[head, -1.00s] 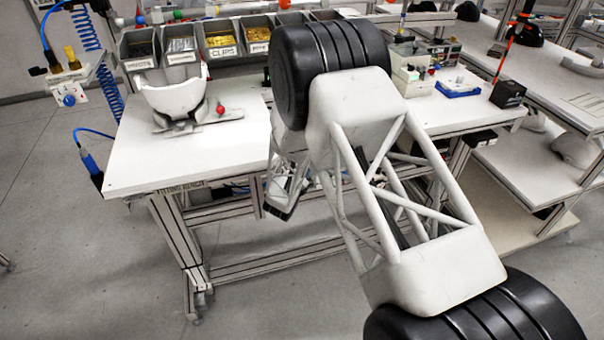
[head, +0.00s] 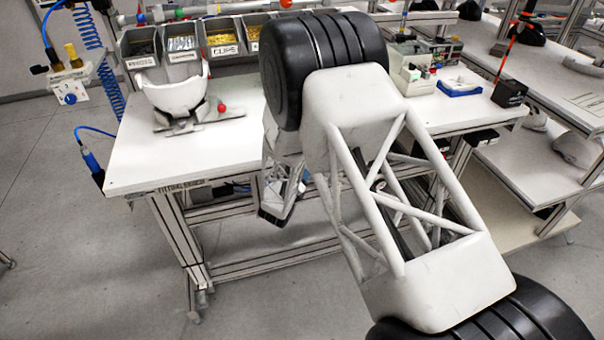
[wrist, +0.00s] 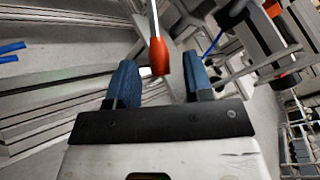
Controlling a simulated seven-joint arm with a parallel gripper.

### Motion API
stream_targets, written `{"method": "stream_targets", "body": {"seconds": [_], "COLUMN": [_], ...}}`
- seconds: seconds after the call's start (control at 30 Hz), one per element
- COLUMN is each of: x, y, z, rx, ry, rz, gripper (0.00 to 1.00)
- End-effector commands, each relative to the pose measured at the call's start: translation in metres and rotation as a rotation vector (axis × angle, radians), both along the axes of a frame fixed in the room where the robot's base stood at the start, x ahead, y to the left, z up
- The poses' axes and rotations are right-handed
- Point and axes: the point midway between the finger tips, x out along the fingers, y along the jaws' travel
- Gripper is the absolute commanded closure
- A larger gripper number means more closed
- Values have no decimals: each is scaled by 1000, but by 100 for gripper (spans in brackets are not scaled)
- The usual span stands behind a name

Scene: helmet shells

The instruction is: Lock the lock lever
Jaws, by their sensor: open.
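The lock lever shows as a red knob (head: 221,108) at the right side of the grey fixture (head: 180,126) on the white workbench. A white helmet shell (head: 176,97) sits on that fixture. My gripper (head: 272,214) hangs in front of the bench's front edge, low and to the right of the fixture, apart from the lever. In the wrist view my gripper (wrist: 159,62) has its two blue fingers apart. A red-orange tip on a pale rod (wrist: 159,54) appears between the fingers there; I cannot tell whether it is the lever, or how far off it is.
Labelled parts bins (head: 182,46) stand along the back of the workbench (head: 190,155). A blue tray (head: 459,88) and a black box (head: 508,93) lie at the right. The bench top right of the fixture is partly hidden by my arm. Open floor lies at the left.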

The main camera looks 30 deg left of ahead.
Motion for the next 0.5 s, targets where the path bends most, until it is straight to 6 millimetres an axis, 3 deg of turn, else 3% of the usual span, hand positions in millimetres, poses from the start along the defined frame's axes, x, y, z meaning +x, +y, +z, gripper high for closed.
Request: {"method": "stream_targets", "body": {"seconds": [0.2, 0.5], "x": [-27, -40], "y": [-2, -4], "z": [3, 4], "rx": [0, 0], "ry": [-1, -1], "rz": [1, -1], "gripper": [53, 53]}}
